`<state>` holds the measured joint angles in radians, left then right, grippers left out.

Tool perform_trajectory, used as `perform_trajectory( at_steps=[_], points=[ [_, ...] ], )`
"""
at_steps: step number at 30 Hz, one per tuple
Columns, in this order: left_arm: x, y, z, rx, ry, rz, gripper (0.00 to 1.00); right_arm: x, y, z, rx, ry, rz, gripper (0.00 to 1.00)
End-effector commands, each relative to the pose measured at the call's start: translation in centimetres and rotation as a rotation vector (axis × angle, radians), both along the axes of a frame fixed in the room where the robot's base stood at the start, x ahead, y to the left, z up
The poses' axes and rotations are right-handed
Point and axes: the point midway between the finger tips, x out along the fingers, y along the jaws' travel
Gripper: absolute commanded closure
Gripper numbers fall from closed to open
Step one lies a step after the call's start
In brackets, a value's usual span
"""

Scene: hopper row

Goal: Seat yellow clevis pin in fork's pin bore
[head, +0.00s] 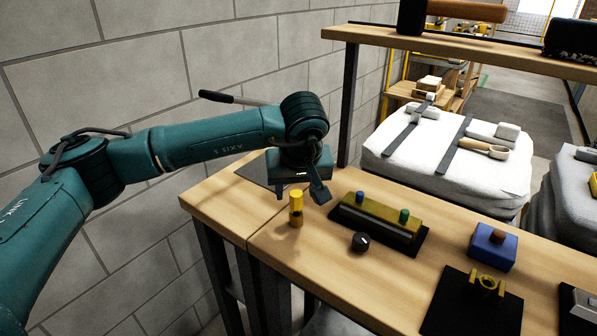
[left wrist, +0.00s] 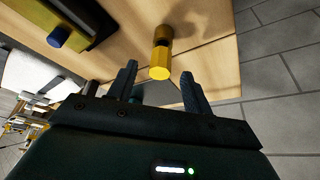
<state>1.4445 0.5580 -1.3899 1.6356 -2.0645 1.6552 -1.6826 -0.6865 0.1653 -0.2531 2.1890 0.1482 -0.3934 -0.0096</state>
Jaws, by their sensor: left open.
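The yellow clevis pin (head: 296,208) stands upright near the left front edge of the wooden bench, with a dark band around its middle. In the left wrist view the pin (left wrist: 160,60) shows just beyond the fingertips, in line with the gap between them. My left gripper (head: 301,196) is open and empty, above and close behind the pin; its two fingers (left wrist: 160,82) are spread apart. The fork, a yellow piece with two upright lugs (head: 487,284), stands on a black plate (head: 455,305) at the right. Its bore is too small to make out. My right gripper is not in view.
An olive-and-black block with blue and green knobs (head: 378,217) stands right of the pin. A shelf (head: 470,52) runs above the bench's back.

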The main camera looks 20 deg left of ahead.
Motion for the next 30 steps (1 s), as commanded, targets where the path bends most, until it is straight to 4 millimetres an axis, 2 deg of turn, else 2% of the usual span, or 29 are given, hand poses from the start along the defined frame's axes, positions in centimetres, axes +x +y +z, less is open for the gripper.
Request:
perform_trajectory(
  at_steps=[3,9,20,30],
  points=[
    [0.7,0.4,-2.0,0.001,0.004,0.001,0.5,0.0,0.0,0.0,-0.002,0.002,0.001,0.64],
    [1.4,0.6,-3.8,-0.001,0.002,0.0,0.5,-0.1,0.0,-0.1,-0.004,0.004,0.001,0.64],
    [1.6,0.7,-4.3,-0.001,0.0,0.0,0.5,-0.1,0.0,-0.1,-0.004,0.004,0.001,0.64],
    [1.6,0.7,-4.3,-0.001,0.0,0.0,0.76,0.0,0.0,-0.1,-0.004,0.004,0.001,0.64]
  ],
)
